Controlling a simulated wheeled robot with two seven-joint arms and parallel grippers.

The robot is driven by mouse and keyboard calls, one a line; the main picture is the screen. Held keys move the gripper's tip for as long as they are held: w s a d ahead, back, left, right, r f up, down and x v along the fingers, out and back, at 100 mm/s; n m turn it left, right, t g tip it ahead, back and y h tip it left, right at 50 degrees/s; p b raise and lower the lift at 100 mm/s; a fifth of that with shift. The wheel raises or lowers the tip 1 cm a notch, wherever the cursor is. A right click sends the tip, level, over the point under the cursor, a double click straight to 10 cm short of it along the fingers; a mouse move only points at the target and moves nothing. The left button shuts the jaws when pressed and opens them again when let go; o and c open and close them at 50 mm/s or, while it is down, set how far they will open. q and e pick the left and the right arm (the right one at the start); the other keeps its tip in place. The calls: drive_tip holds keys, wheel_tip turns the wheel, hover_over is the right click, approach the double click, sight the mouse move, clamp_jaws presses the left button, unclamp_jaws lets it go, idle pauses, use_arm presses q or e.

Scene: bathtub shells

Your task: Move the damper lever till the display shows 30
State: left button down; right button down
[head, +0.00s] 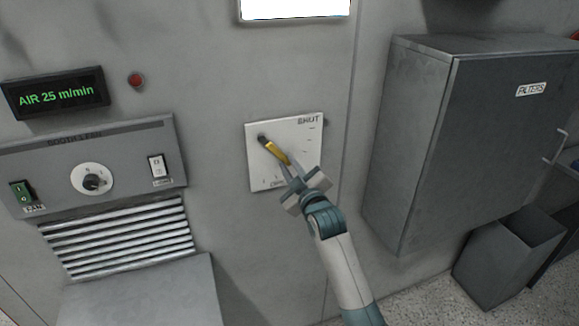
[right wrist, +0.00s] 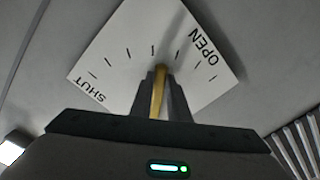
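The display (head: 55,94) at the left of the head view reads AIR 25 m/min in green. The damper plate (head: 310,155) is white, with SHUT at its upper right and the OPEN end at its bottom. The yellow damper lever (head: 274,150) slants from its dark pivot down to the right, between the two ends. In the right wrist view the lever (right wrist: 157,92) stands between my fingers, nearer the OPEN marks than SHUT. My left gripper is out of view.
A grey filters cabinet (head: 420,140) juts out at right, above a bin (head: 500,265). The wall around the plate is clear.

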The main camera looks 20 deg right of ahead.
drive_tip(key=shift+a+f+m, duration=0.45)
drive_tip(key=shift+a+m, duration=0.2)
drive_tip(key=shift+m, duration=0.15)
drive_tip(key=c, duration=1.7)
unclamp_jaws()
drive_tip(key=shift+s+d+b, duration=0.2)
drive_tip(key=shift+s+b, duration=0.95)
drive_tip(key=shift+s, duration=3.2)
drive_tip(key=shift+s+d+b, duration=0.15)
drive_tip(key=shift+s+b, duration=0.95)
drive_tip(key=shift+s, duration=3.25)
